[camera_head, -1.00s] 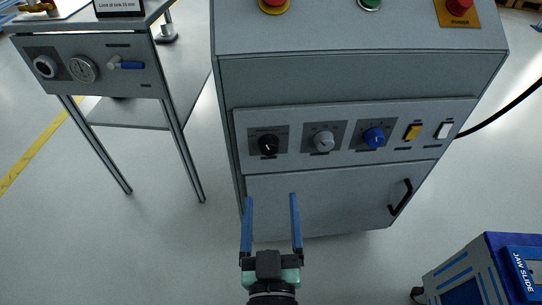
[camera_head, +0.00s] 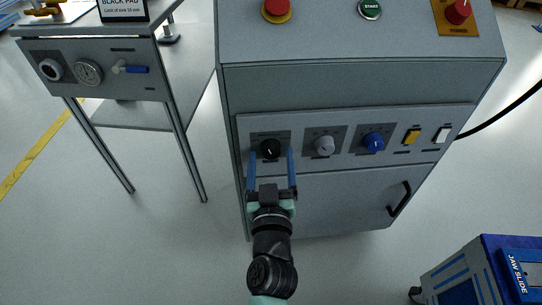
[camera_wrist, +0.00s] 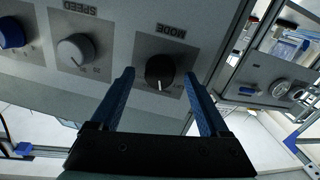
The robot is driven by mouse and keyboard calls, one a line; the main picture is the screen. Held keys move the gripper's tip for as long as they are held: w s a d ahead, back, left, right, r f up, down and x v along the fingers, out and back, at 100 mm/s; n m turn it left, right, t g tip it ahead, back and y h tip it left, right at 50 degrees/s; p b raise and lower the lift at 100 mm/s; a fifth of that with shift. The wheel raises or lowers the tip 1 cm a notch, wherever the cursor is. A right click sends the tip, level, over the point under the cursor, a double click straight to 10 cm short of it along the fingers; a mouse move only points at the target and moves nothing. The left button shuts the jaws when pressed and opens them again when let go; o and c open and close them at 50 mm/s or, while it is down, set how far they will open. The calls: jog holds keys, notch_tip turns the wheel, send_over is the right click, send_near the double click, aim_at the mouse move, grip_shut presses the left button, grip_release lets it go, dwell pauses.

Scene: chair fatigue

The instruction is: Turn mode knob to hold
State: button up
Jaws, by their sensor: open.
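The mode knob is a black round knob (camera_head: 270,149) at the left end of the cabinet's control panel. In the wrist view the knob (camera_wrist: 160,70) sits on a plate lettered MODE, with a white pointer line towards the bottom of the picture. My gripper (camera_head: 271,153) has two blue fingers, apart, one on each side of the knob in the head view. In the wrist view my gripper (camera_wrist: 160,82) shows the knob between its fingertips, with a gap on both sides. The plate's position labels are too small to read.
A grey knob (camera_head: 324,146) marked SPEED, a blue knob (camera_head: 373,142), a yellow button (camera_head: 412,135) and a white button (camera_head: 442,135) lie to the right on the panel. Below is a door with a black handle (camera_head: 400,198). A side table (camera_head: 90,70) stands left.

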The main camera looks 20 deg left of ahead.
jog(key=shift+w+a, duration=0.1)
jog(key=shift+w, duration=0.1)
grip_shut()
dwell(0.4)
jog(key=shift+m, duration=0.3)
jog(key=m+p, duration=0.1)
jog(key=m, duration=0.2)
jog(key=shift+r+p, duration=0.1)
jog(key=shift+p, duration=0.2)
jog(key=shift+m+g+p, duration=0.4)
jog(key=shift+m+p, duration=0.1)
jog(key=shift+m, duration=1.5)
